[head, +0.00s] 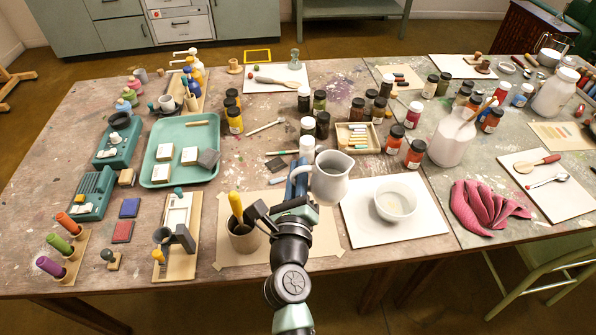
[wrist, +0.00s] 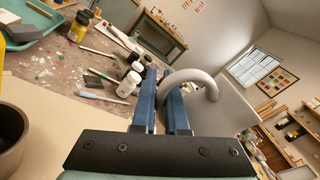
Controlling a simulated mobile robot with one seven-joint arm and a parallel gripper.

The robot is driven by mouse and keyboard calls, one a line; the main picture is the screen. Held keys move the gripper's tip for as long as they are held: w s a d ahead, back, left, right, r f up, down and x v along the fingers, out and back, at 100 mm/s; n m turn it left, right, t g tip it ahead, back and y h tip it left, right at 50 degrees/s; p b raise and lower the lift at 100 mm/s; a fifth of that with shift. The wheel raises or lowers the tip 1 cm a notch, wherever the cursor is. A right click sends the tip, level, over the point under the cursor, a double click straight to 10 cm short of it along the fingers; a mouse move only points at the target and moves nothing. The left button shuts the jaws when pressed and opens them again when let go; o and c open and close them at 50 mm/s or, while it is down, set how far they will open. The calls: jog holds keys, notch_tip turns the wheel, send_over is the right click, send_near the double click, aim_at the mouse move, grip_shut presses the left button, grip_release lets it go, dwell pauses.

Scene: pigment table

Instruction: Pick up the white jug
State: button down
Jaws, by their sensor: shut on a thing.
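The white jug (head: 329,180) is in the head view just right of my gripper (head: 298,186). It looks upright, with its spout toward the right. My gripper's blue fingers are shut on the jug's handle. In the wrist view the fingers (wrist: 174,105) meet around the curved white handle (wrist: 203,80), and the pale body of the jug shows behind it. In the head view the jug overlaps the tabletop and the white board's edge; I cannot tell clearly whether its base is off the table.
A white bowl (head: 396,201) stands on a white board (head: 365,236) to the right. A brown pot with tools (head: 243,237) stands close at the left of my arm. Several dark paint jars (head: 357,110) stand behind the jug. A pink cloth (head: 485,206) lies farther right.

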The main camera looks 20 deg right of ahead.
notch_tip(320, 180, up, 12)
jog(key=p, duration=0.8)
jog(key=shift+r, duration=0.2)
